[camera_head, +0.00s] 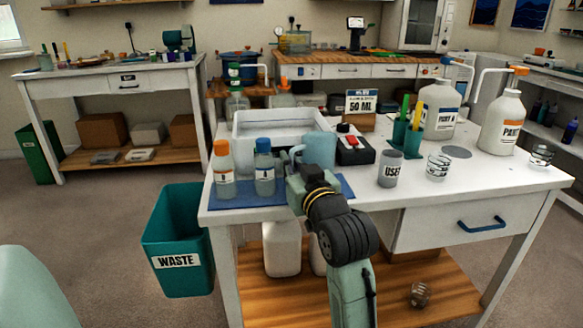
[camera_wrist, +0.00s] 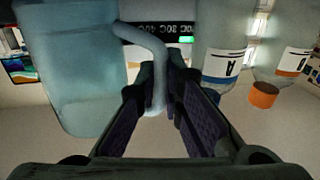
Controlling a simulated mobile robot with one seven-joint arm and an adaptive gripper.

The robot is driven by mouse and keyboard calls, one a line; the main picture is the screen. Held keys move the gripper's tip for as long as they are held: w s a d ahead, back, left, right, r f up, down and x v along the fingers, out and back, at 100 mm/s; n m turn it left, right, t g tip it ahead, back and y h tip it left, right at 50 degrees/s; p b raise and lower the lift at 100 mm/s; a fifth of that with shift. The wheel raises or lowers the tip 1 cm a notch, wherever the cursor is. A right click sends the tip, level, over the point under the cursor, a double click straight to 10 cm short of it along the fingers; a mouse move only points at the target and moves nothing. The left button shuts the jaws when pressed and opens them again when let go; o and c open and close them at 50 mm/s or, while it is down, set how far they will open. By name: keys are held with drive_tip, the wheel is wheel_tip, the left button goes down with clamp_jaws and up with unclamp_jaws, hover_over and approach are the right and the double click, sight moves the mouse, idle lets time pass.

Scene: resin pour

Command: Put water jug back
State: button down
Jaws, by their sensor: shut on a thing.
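The water jug (camera_head: 320,148) is a light blue, translucent jug at the front of the white worktable, with its handle on its left side. My gripper (camera_head: 299,178) is at the jug's handle, from the front. In the wrist view, which looks upside down, the jug (camera_wrist: 75,65) fills the left side and its handle (camera_wrist: 158,60) runs between my two fingers. My gripper (camera_wrist: 158,95) is shut on this handle. The jug looks upright. Its lower part is hidden behind my gripper, so I cannot tell whether it touches the table.
An orange-capped bottle (camera_head: 223,172) and a blue-capped bottle (camera_head: 264,170) stand on a blue mat (camera_head: 240,199) left of the jug. A white basin (camera_head: 245,128) is behind. A black device (camera_head: 353,153), a used-sticks cup (camera_head: 390,170) and paint jugs (camera_head: 502,125) stand right. A waste bin (camera_head: 178,240) is lower left.

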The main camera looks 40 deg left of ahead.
drive_tip(key=shift+f, duration=0.3)
drive_tip(key=shift+f, duration=0.15)
drive_tip(key=c, duration=2)
unclamp_jaws()
drive_tip(key=shift+d+r, duration=0.15)
drive_tip(key=shift+r, duration=0.1)
drive_tip(key=b+v, duration=1.1)
drive_tip(key=shift+s+d, duration=0.25)
drive_tip(key=shift+d, duration=0.05)
